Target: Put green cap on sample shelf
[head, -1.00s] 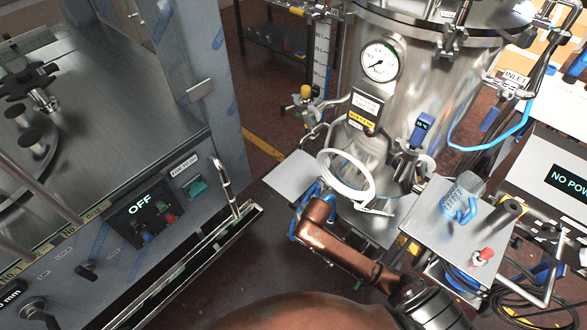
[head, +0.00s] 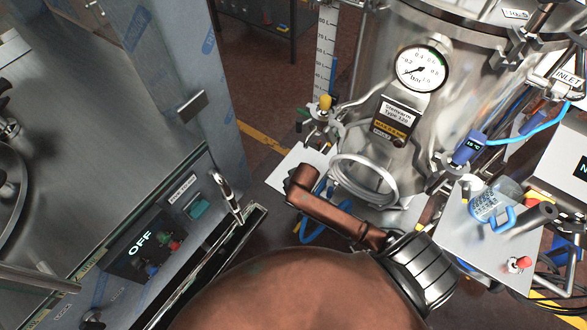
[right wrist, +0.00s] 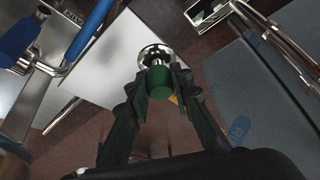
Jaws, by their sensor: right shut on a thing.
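The green cap (right wrist: 160,84) is between the fingers of my right gripper (right wrist: 161,76) in the right wrist view. The gripper is shut on it. A round silver metal piece (right wrist: 154,54) sits just beyond the cap; I cannot tell whether they are joined. A pale flat plate (right wrist: 108,62) lies beyond and to the left of the gripper. I cannot tell for sure which surface is the sample shelf. In the head view my right arm reaches across the lower middle, and its gripper and the cap are hidden. My left gripper is not in view.
A grey machine with an OFF display (head: 140,243) is at left. A small side table (head: 463,232) holds a clear jug (head: 492,200) and a red knob.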

